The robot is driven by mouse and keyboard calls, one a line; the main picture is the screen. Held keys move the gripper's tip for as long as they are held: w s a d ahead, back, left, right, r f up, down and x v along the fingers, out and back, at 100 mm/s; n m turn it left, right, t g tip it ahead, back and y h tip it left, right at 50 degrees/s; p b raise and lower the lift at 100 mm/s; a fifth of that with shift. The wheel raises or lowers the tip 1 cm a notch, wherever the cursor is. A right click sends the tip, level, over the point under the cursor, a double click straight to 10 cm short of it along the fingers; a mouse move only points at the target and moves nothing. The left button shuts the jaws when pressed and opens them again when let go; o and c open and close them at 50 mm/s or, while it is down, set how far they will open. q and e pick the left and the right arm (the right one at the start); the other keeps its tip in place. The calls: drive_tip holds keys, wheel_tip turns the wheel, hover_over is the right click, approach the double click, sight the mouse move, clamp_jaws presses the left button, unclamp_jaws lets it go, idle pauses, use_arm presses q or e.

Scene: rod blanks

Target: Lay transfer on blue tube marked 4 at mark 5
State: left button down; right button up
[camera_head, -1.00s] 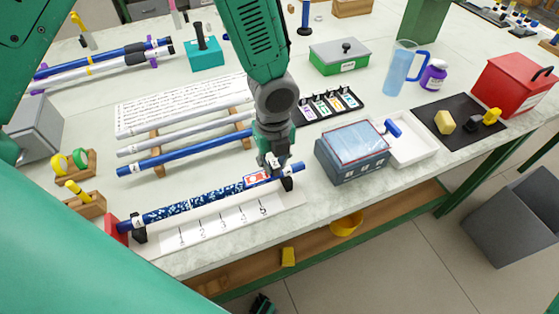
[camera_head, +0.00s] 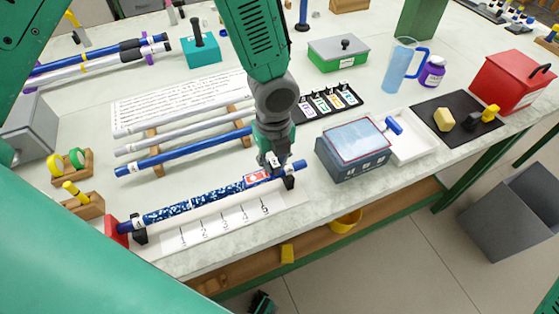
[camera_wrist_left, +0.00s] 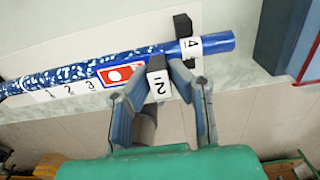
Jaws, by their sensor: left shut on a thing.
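The blue tube marked 4 (camera_head: 190,206) lies across two black supports beside the bench's front edge, with a speckled blue-and-white stretch. A red-and-white transfer (camera_head: 257,176) is on or against its right part, near mark 5 of the white numbered strip (camera_head: 222,225). My left gripper (camera_head: 272,164) is over this right part of the tube, shut on a small black-and-white block marked 2 (camera_wrist_left: 158,84). Whether the block touches the transfer is unclear. My right gripper is not in view.
Another blue tube (camera_head: 180,153) and pale rods lie on a wooden rack behind. A blue-grey box (camera_head: 352,150) and a white tray (camera_head: 415,148) stand to the right.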

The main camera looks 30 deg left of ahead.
use_arm(q)
drive_tip(key=shift+f, duration=0.15)
drive_tip(key=shift+d, duration=1.15)
drive_tip(key=shift+a+f, duration=0.25)
drive_tip(key=shift+a, duration=0.8)
drive_tip(key=shift+d, duration=0.75)
drive_tip(key=shift+d+r, duration=0.1)
drive_tip(key=shift+r, duration=0.1)
drive_tip(key=shift+a+r+p, duration=0.3)
drive_tip(key=shift+r+p, duration=0.25)
drive_tip(key=shift+a+r+p, duration=0.25)
drive_tip(key=shift+r+p, duration=0.3)
drive_tip(key=shift+a+r+p, duration=0.15)
drive_tip(key=shift+r+p, duration=0.35)
drive_tip(key=shift+p, duration=0.05)
drive_tip(key=r+p, duration=0.1)
drive_tip(key=d+r+p, duration=0.1)
drive_tip(key=r+p, duration=0.1)
drive_tip(key=shift+r+p, duration=0.3)
drive_tip(key=shift+a+f, duration=0.1)
drive_tip(key=shift+a, duration=0.25)
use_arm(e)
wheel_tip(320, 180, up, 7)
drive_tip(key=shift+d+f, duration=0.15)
